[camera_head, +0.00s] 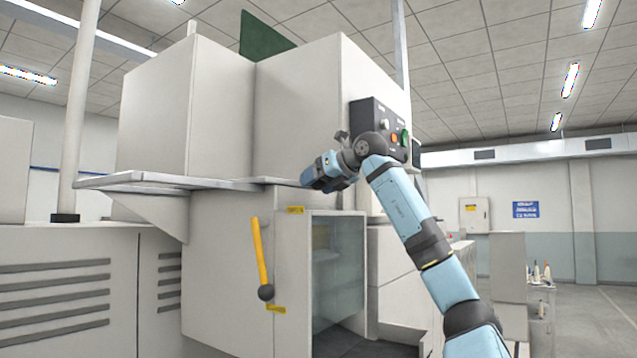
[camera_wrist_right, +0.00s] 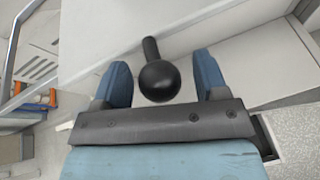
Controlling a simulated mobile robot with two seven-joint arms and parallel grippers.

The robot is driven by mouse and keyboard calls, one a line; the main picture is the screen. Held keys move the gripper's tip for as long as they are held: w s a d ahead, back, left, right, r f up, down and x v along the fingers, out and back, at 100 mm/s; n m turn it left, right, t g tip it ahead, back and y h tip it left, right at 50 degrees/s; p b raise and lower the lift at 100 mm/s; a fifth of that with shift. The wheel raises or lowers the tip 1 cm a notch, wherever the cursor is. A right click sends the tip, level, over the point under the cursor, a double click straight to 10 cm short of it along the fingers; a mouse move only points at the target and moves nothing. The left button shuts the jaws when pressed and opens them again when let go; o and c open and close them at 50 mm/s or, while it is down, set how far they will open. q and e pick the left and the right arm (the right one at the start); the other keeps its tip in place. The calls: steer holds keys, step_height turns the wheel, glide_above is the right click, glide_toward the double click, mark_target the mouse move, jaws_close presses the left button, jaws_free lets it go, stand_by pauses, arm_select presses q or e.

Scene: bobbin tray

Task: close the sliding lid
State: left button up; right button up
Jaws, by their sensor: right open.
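My right gripper (camera_head: 318,177) is in front of the pale machine, just above the glass-fronted opening. In the right wrist view its two blue fingers (camera_wrist_right: 162,72) are open. A black ball knob (camera_wrist_right: 159,82) on a short dark stem sits between the fingers, with gaps visible on both sides. The stem runs toward a pale flat panel (camera_wrist_right: 215,45). The hand and arm hide this knob in the head view. I cannot tell for sure which panel is the sliding lid. My left gripper is not in view.
A yellow lever (camera_head: 261,250) with a black ball end hangs on the machine front. A glass pane (camera_head: 338,262) is right of it. A dark control box (camera_head: 368,112) is close to my wrist. A thin pale ledge (camera_head: 130,180) juts out at the left.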

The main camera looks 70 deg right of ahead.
jaws_close()
steer(key=d, duration=0.2)
steer(key=s+d, duration=0.1)
steer(key=shift+d+r, duration=0.1)
steer(key=shift+d, duration=0.3)
steer(key=shift+a+r, duration=0.1)
steer(key=shift+c, duration=2)
jaws_free()
steer(key=o, duration=0.4)
steer(key=shift+c, duration=0.2)
steer(key=shift+o, duration=0.2)
steer(key=shift+d, duration=0.3)
steer(key=shift+s+a, duration=0.3)
steer(key=shift+s, duration=0.1)
steer(key=b+v, duration=0.3)
steer(key=v, duration=1)
